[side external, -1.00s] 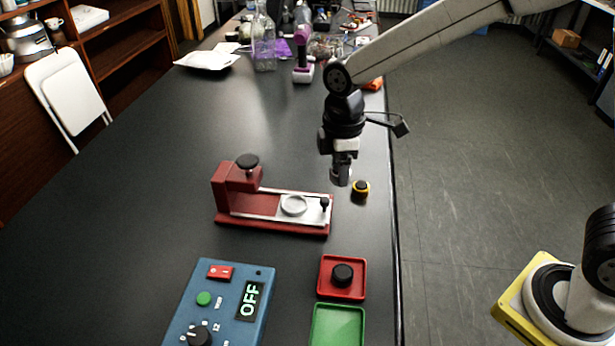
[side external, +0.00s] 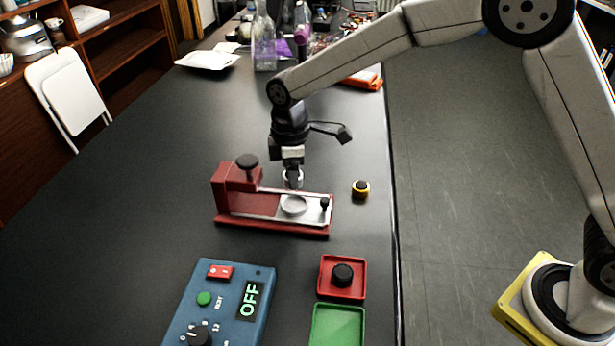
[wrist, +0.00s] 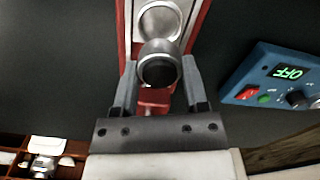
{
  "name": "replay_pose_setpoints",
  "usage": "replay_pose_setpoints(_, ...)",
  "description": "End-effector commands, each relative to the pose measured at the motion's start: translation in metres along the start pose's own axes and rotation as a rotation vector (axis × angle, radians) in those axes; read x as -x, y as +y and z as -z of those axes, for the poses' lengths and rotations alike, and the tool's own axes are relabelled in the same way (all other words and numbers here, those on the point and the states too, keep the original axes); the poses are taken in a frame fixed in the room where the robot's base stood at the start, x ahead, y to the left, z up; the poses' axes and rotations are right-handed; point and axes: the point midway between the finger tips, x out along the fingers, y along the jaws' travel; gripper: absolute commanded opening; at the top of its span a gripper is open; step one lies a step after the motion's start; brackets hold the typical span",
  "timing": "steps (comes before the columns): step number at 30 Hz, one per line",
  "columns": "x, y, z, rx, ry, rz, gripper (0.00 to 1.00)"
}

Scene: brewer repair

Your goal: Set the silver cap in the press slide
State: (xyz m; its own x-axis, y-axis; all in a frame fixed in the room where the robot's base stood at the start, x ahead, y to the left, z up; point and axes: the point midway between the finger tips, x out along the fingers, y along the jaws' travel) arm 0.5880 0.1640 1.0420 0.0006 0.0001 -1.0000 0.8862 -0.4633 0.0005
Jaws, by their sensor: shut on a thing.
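My gripper (side external: 293,183) is shut on the silver cap (wrist: 160,64), a round, dark-faced piece with a silver rim. The cap also shows small between my fingers in the side view. The gripper holds it above the red press (side external: 272,228), just behind the silver slide's round seat (side external: 294,205) in the side view. In the wrist view the seat (wrist: 160,20) lies just beyond the cap, which overlaps its near edge. The seat looks empty. The slide (side external: 321,216) is pulled out to the right, with a black knob at its end.
A black-and-yellow piece (side external: 360,188) stands right of the press. A red tray (side external: 327,289) with a black knob-like part and a green tray (side external: 337,328) lie in front. A blue control box (side external: 228,300) reads OFF. The table left of the press is clear.

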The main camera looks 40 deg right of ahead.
Motion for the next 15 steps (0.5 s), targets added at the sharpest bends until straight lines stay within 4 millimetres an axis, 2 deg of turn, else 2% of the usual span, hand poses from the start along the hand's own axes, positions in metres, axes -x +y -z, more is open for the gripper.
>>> replay_pose_setpoints(15, -0.029, 0.000, 0.000, 0.000, 0.000, 0.001, 0.00)
